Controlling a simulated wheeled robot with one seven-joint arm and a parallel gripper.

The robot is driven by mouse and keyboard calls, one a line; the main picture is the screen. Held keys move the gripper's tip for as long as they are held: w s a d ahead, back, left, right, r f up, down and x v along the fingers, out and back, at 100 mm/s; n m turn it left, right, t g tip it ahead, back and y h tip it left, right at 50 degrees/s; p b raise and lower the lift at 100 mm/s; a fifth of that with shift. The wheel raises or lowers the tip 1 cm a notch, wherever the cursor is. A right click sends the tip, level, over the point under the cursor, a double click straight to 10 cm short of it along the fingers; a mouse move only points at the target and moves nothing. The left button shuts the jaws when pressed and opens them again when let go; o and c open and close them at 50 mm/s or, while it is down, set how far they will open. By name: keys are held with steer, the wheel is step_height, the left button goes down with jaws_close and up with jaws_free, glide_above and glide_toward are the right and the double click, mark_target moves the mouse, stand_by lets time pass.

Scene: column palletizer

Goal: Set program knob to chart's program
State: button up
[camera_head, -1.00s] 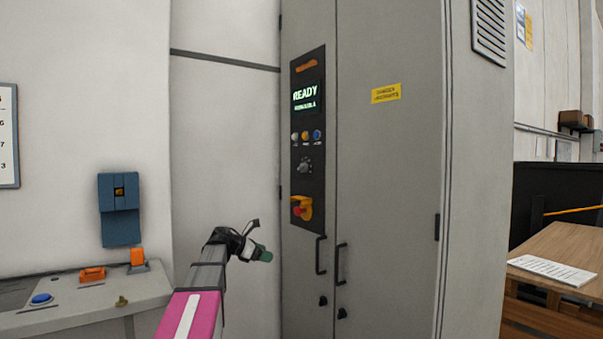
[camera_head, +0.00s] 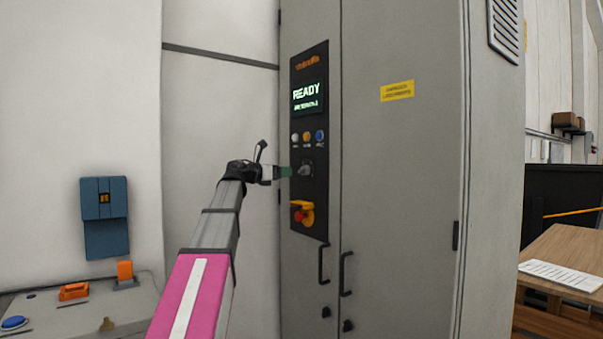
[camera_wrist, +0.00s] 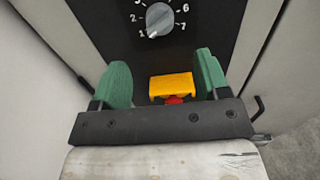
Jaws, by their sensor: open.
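The program knob (camera_wrist: 160,20) is a grey dial with a light pointer, ringed by white numbers on the black panel. In the wrist view its pointer end lies towards the 1 at lower left; the top numbers are cut off. In the head view the knob (camera_head: 306,170) sits below three small buttons. My gripper (camera_wrist: 160,75) is open and empty, its green fingers wide apart, below the knob in the wrist view and not touching it. In the head view my gripper (camera_head: 285,172) is just left of the knob. The chart is not in view.
The panel screen (camera_head: 307,96) reads READY, with a second line too blurred to read. A yellow and red emergency stop (camera_head: 302,214) is below the knob. Door handles (camera_head: 346,274) stick out lower down. A console (camera_head: 70,305) stands at lower left.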

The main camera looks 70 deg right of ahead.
mark_target(300, 171)
steer(key=x, duration=0.9)
steer(key=shift+s+d, duration=0.1)
steer(key=shift+d, duration=0.1)
steer(key=c, duration=0.9)
